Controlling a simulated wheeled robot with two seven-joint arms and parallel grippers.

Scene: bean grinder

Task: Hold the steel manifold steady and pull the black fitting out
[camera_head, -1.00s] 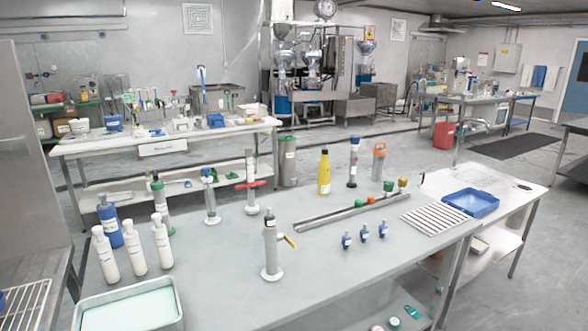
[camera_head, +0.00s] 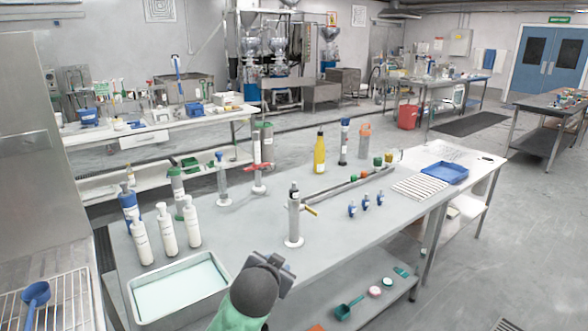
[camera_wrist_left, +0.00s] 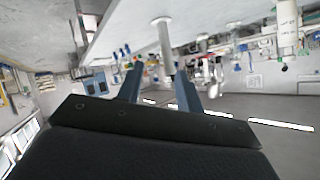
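The steel manifold (camera_head: 294,216) stands upright on a round white base on the grey table. A dark fitting (camera_head: 294,188) sits at its top, and a yellow lever (camera_head: 310,211) sticks out on its right side. In the head view my left gripper (camera_head: 277,262) is in front of and below the manifold, apart from it; its fingers are hard to make out. In the left wrist view its two fingers (camera_wrist_left: 160,85) are spread with nothing between them. A pale upright post, apparently the manifold (camera_wrist_left: 165,45), shows beyond them, upside down. My right gripper is not in view.
White bottles (camera_head: 166,230) and a metal tray (camera_head: 180,290) stand at the left. A long metal channel (camera_head: 345,187) lies behind the manifold. Blue fittings (camera_head: 365,203), a slatted rack (camera_head: 420,188) and a blue tray (camera_head: 445,173) are at the right. Table around the manifold's base is clear.

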